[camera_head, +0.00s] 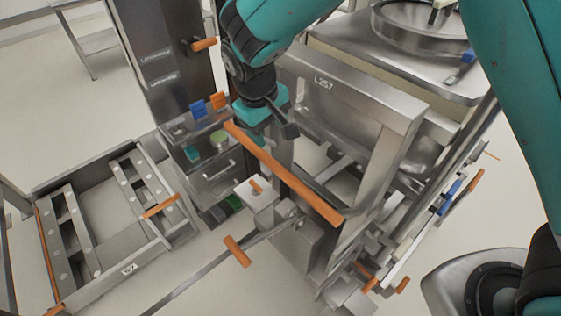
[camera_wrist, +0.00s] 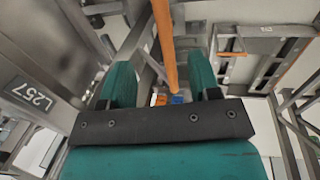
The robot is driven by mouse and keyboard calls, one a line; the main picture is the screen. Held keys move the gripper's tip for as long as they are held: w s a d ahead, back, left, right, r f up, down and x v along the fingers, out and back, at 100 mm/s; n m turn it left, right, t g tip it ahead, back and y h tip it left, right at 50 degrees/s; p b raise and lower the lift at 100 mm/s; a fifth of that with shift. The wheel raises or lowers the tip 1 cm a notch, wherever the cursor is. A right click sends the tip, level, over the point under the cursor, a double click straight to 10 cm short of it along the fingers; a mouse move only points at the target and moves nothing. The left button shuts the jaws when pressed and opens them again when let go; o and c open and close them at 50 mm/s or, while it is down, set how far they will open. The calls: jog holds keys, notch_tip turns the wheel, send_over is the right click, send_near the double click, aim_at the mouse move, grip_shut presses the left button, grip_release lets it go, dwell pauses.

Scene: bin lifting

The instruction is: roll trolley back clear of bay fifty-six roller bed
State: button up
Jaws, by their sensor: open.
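The trolley is a grey metal frame with a long slanting orange push bar (camera_head: 285,175) across its near side. My gripper (camera_head: 268,122) is over the upper part of this bar in the head view. In the wrist view, the bar runs between the two teal fingers of my gripper (camera_wrist: 160,85), which are apart; contact cannot be told. A steel bin marked L257 (camera_head: 345,98) stands behind the bar, and its label plate (camera_wrist: 35,95) shows in the wrist view. A low roller bed (camera_head: 95,285) with two roller rails lies at the left; its small plate is hard to read.
A dark column (camera_head: 155,55) with an orange handle (camera_head: 204,44) stands between the bed and the trolley. Blue and orange levers (camera_head: 208,105) are beside my gripper. A round steel vessel (camera_head: 415,25) is at the back right.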

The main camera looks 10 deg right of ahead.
aim_at(280, 168)
jog(key=d+f+p, duration=0.1)
jog(key=f, duration=0.4)
jog(key=w+f+p, duration=0.1)
jog(key=f+p, duration=0.1)
jog(key=f, duration=0.3)
jog(key=d+f+p, duration=0.1)
jog(key=f+p, duration=0.1)
jog(key=f, duration=0.3)
jog(key=shift+w+d+f, duration=0.3)
jog(key=shift+w+f, duration=0.05)
grip_shut()
